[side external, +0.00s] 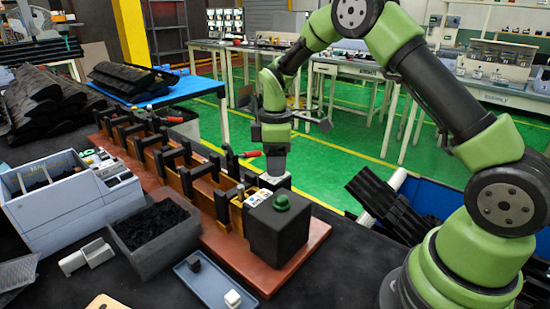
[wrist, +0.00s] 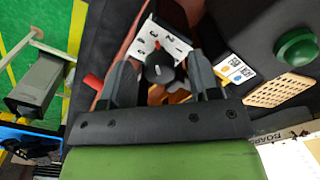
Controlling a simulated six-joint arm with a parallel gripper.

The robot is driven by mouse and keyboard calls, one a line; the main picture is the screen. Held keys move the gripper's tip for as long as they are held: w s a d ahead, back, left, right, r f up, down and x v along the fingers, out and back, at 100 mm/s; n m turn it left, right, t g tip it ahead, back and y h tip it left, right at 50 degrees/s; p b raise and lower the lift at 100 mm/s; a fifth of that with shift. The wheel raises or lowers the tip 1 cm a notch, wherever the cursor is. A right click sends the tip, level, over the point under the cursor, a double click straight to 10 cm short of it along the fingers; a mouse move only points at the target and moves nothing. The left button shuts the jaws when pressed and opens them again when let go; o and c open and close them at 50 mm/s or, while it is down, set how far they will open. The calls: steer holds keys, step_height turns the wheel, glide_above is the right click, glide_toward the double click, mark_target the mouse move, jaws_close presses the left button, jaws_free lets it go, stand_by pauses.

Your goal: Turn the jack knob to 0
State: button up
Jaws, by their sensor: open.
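The jack knob (wrist: 160,68) is a small dark round knob with a red mark on its far edge. It sits at a white dial plate (wrist: 174,41) with black numerals, some of them hidden or too small to read surely. In the wrist view my gripper (wrist: 161,72) is open, with one finger on each side of the knob and a visible gap to both. In the side view my gripper (side external: 277,172) points down just over the white plate (side external: 277,183), and it hides the knob there. I cannot tell how deep the fingers reach around the knob.
A black box (side external: 281,233) with a green button (side external: 281,201) stands close beside the dial. Red-handled clamps (side external: 250,154) and a row of black brackets line the brown base (side external: 225,244). A grey bin (side external: 155,235) stands left.

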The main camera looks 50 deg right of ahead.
steer(key=shift+c, duration=0.5)
steer(key=c, duration=0.8)
steer(key=shift+c, duration=0.2)
